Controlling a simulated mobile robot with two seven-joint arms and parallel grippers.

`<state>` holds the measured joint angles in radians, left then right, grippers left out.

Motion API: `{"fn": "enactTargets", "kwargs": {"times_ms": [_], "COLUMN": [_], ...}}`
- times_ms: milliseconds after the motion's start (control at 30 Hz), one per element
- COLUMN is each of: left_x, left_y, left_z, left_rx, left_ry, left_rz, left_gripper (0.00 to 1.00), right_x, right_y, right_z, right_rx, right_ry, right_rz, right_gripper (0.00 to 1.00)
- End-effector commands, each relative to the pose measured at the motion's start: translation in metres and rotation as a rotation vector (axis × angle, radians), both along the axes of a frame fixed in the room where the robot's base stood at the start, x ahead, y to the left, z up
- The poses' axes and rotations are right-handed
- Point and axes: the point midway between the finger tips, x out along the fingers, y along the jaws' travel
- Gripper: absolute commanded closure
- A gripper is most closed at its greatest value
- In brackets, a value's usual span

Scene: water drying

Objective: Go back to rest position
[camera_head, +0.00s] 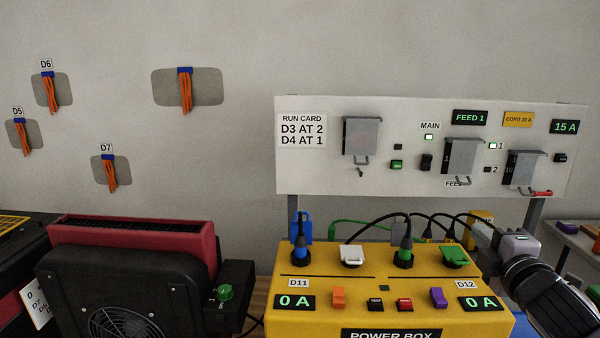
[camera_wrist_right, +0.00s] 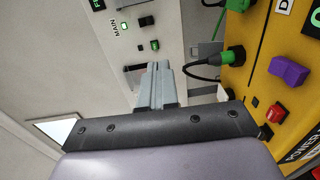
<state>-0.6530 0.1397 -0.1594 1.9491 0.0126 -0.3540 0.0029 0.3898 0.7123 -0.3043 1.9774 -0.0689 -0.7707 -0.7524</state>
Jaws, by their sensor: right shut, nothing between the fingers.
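My right gripper (camera_head: 482,228) comes in from the lower right in the head view, at the right end of the yellow power box (camera_head: 390,325) and below the white panel (camera_head: 290,175). In the right wrist view its two grey fingers (camera_wrist_right: 155,68) are together, with nothing between them. They point toward the panel, with the green plug (camera_wrist_right: 231,55) on the box to their right. My left gripper is not in the head view.
Blue (camera_head: 299,250) and green (camera_head: 405,245) plugs with black cables stand on the box. A black fan unit (camera_head: 130,285) and a red radiator-like block (camera_head: 180,240) are at left. A grey shelf (camera_head: 575,240) is at far right.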

Motion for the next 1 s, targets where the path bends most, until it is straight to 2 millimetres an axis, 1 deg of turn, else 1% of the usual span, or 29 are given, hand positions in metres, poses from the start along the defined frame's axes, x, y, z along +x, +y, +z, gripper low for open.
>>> {"fn": "enactTargets", "kwargs": {"times_ms": [33, 100, 167, 200, 267, 300, 367, 400, 467, 500, 567, 600, 667, 700, 767, 800, 833, 900, 1000], "left_x": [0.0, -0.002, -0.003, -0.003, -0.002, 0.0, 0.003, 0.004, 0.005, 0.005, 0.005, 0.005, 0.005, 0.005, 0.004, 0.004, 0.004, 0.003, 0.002], "left_y": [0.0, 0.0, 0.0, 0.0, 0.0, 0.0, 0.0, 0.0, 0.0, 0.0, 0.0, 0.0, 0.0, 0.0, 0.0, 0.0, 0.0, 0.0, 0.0], "left_z": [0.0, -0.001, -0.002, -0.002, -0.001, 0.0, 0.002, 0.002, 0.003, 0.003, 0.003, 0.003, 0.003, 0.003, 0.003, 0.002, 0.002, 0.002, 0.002], "left_rx": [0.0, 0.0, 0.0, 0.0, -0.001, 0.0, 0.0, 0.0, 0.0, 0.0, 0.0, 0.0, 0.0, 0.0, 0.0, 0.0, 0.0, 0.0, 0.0], "left_ry": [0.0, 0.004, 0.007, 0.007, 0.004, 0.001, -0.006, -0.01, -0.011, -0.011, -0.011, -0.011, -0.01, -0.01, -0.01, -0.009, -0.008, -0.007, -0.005], "left_rz": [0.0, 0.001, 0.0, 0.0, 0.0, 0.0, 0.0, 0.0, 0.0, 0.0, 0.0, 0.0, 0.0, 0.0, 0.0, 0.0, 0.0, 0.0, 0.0], "left_gripper": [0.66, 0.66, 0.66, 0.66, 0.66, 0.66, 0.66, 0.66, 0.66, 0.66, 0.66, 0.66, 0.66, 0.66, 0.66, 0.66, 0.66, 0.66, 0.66], "right_x": [0.0, -0.006, -0.013, -0.018, -0.028, -0.035, -0.047, -0.057, -0.073, -0.085, -0.105, -0.12, -0.144, -0.16, -0.185, -0.2, -0.212, -0.235, -0.259], "right_y": [0.0, 0.012, 0.02, 0.026, 0.035, 0.041, 0.05, 0.055, 0.065, 0.071, 0.079, 0.085, 0.094, 0.099, 0.105, 0.109, 0.112, 0.117, 0.122], "right_z": [0.0, -0.036, -0.061, -0.078, -0.104, -0.121, -0.147, -0.164, -0.191, -0.208, -0.234, -0.251, -0.275, -0.29, -0.309, -0.32, -0.328, -0.342, -0.355], "right_rx": [0.0, 0.087, 0.162, 0.214, 0.293, 0.349, 0.435, 0.495, 0.591, 0.656, 0.76, 0.832, 0.94, 1.01, 1.108, 1.169, 1.212, 1.298, 1.384], "right_ry": [0.0, 0.052, 0.088, 0.112, 0.151, 0.176, 0.216, 0.245, 0.288, 0.316, 0.361, 0.39, 0.431, 0.456, 0.489, 0.508, 0.521, 0.542, 0.559], "right_rz": [0.0, 0.022, 0.036, 0.044, 0.051, 0.055, 0.054, 0.05, 0.041, 0.031, 0.009, -0.011, -0.046, -0.073, -0.119, -0.151, -0.174, -0.225, -0.284], "right_gripper": [1.0, 1.0, 1.0, 1.0, 1.0, 1.0, 1.0, 1.0, 1.0, 1.0, 1.0, 1.0, 1.0, 1.0, 1.0, 1.0, 1.0, 1.0, 1.0]}}
